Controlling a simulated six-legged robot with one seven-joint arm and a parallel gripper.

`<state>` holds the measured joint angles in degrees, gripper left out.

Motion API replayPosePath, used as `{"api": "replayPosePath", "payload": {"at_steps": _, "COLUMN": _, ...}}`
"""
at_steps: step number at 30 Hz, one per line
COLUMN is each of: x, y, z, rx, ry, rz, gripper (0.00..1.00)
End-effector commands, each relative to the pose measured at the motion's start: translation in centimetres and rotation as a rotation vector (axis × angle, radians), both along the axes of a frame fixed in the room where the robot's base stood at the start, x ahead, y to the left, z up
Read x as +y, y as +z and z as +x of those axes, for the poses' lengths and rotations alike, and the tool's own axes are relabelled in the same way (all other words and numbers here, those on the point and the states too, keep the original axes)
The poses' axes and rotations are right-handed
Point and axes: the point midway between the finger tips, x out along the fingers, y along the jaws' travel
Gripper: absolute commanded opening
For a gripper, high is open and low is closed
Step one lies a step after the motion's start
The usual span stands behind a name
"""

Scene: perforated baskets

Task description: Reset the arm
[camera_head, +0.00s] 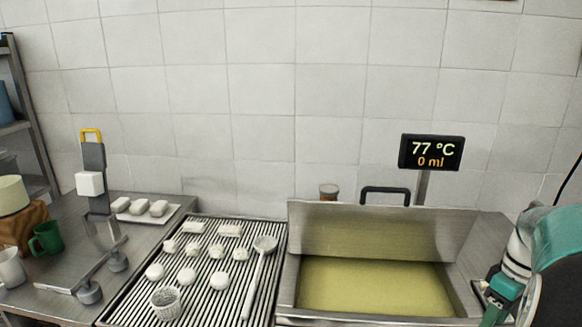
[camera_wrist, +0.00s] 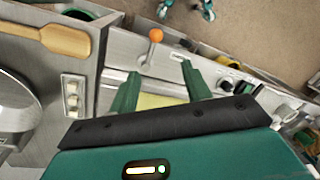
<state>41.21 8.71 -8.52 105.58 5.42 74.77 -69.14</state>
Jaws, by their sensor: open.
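My gripper (camera_wrist: 160,70) shows in the wrist view with its two green fingers spread well apart. Nothing is held between them. Beyond the fingers are a metal surface and a yellowish patch. In the head view my teal and white arm (camera_head: 552,255) is at the right edge, beside the right side of the fryer-like basin (camera_head: 467,250). The fingertips cannot be made out in that view.
The basin holds yellowish liquid (camera_head: 375,285), and a display (camera_head: 432,152) above it reads 77 °C and 0 ml. A ribbed rack (camera_head: 135,300) at left bears white pieces, a ladle (camera_head: 256,275) and a small perforated basket (camera_head: 166,302). A tiled wall stands behind.

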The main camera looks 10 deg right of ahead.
Motion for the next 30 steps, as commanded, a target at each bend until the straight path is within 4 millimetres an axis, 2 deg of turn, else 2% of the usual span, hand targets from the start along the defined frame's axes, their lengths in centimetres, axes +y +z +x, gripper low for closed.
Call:
{"api": "replayPosePath", "payload": {"at_steps": 4, "x": 5.4, "y": 2.2, "z": 1.7, "rx": -0.047, "ry": -0.027, "rz": -0.063, "gripper": 0.48}}
{"api": "replayPosePath", "payload": {"at_steps": 9, "x": 13.2, "y": 4.3, "z": 2.5, "rx": -0.134, "ry": -0.094, "rz": -0.134, "gripper": 0.48}}
{"api": "replayPosePath", "payload": {"at_steps": 14, "x": 20.0, "y": 5.5, "z": 1.8, "rx": -0.238, "ry": -0.161, "rz": -0.166, "gripper": 0.48}}
{"api": "replayPosePath", "payload": {"at_steps": 18, "x": 25.3, "y": 5.9, "z": 0.2, "rx": -0.336, "ry": -0.219, "rz": -0.167, "gripper": 0.48}}
{"api": "replayPosePath", "payload": {"at_steps": 21, "x": 28.6, "y": 5.9, "z": -1.2, "rx": -0.405, "ry": -0.261, "rz": -0.148, "gripper": 0.48}}
{"api": "replayPosePath", "payload": {"at_steps": 24, "x": 30.9, "y": 5.6, "z": -2.4, "rx": -0.462, "ry": -0.298, "rz": -0.122, "gripper": 0.48}}
{"api": "replayPosePath", "payload": {"at_steps": 27, "x": 32.2, "y": 5.4, "z": -3.3, "rx": -0.495, "ry": -0.324, "rz": -0.102, "gripper": 0.48}}
{"api": "replayPosePath", "payload": {"at_steps": 30, "x": 32.7, "y": 5.2, "z": -3.6, "rx": -0.51, "ry": -0.339, "rz": -0.091, "gripper": 0.48}}
